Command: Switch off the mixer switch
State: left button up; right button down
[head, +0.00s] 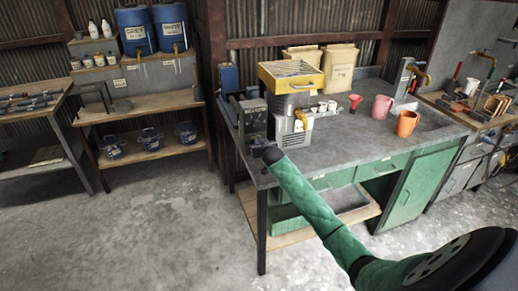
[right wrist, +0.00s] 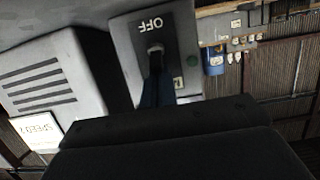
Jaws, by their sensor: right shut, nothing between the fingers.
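The mixer switch is a toggle on a grey panel (right wrist: 184,38) in the right wrist view, with the word OFF upside down beside it. The dark toggle lever (right wrist: 155,47) sticks out below the word. In the head view the switch box (head: 251,118) stands at the left front of the workbench, beside the grey mixer (head: 291,131). My right gripper (head: 271,154) is shut and empty, right in front of the switch box. In the right wrist view its fingers (right wrist: 157,80) point at the lever; I cannot tell whether they touch it. My left gripper is out of view.
A grey louvred housing (right wrist: 52,78) with a SPEED label (right wrist: 38,131) is close on the left of the wrist view.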

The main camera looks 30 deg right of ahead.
jog(key=shift+f, duration=0.7)
dwell(0.6)
jog(key=shift+s+a+r, duration=0.15)
jog(key=shift+s+r, duration=0.05)
jog(key=shift+s, duration=0.3)
jog(key=shift+p+v, duration=1.45)
jog(key=shift+v, duration=0.45)
jog(key=shift+p+v, duration=0.65)
jog(key=shift+v, duration=0.35)
jog(key=shift+s+a, duration=0.1)
jog(key=shift+s, duration=0.15)
